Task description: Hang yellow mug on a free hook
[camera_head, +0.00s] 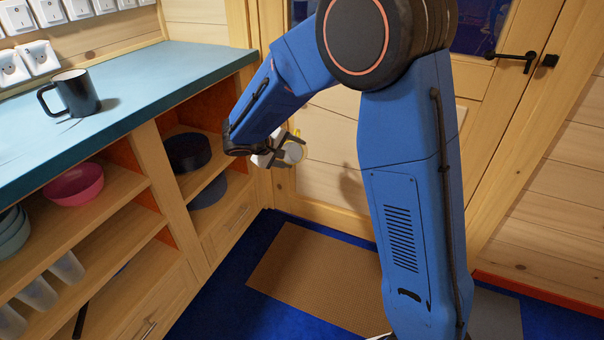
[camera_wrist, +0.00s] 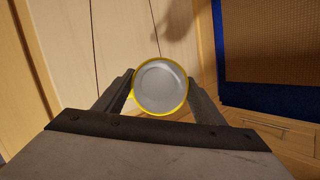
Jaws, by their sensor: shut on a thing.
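The yellow mug (camera_wrist: 160,113) is between the fingers of my gripper (camera_wrist: 160,95) in the wrist view. A round pale grey face edged by a yellow rim is turned to that camera. In the head view the mug (camera_head: 296,150) shows small, with a bit of yellow, at the end of my gripper (camera_head: 287,150). My gripper is shut on the mug and holds it in the air in front of the wooden door, right of the shelf unit. The mug's handle is not clearly visible. No hooks are visible in either view.
A dark mug (camera_head: 70,93) stands on the blue counter (camera_head: 150,80). Open shelves below hold a pink bowl (camera_head: 75,184), dark pots (camera_head: 187,152) and pale cups (camera_head: 36,292). A brown mat (camera_head: 315,280) lies on the blue floor. The door has a black handle (camera_head: 515,60).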

